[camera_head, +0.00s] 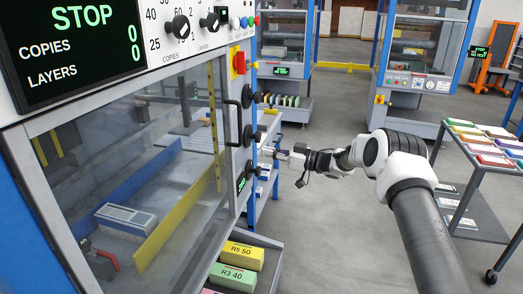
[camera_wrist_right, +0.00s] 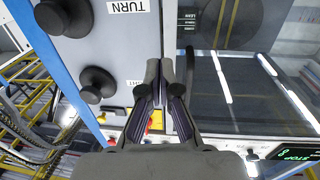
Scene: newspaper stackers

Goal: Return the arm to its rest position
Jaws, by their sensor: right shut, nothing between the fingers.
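My right arm comes in from the lower right of the head view and reaches forward and left. Its gripper (camera_head: 272,152) is close to the side panel of the near stacker, by the dark knobs. In the right wrist view the fingers (camera_wrist_right: 163,72) are together with nothing between them. They stand in front of the grey panel, close to the dark handle (camera_wrist_right: 190,75) beside the window. Whether they touch the panel or handle cannot be told. My left gripper is not in view.
The near stacker's display (camera_head: 82,30) reads STOP, with copies 0 and layers 0. Labelled blocks (camera_head: 232,278) sit low beside it. A cart (camera_head: 477,165) with coloured stacks stands right. Another stacker (camera_head: 425,50) stands behind. Grey floor (camera_head: 330,235) between them is clear.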

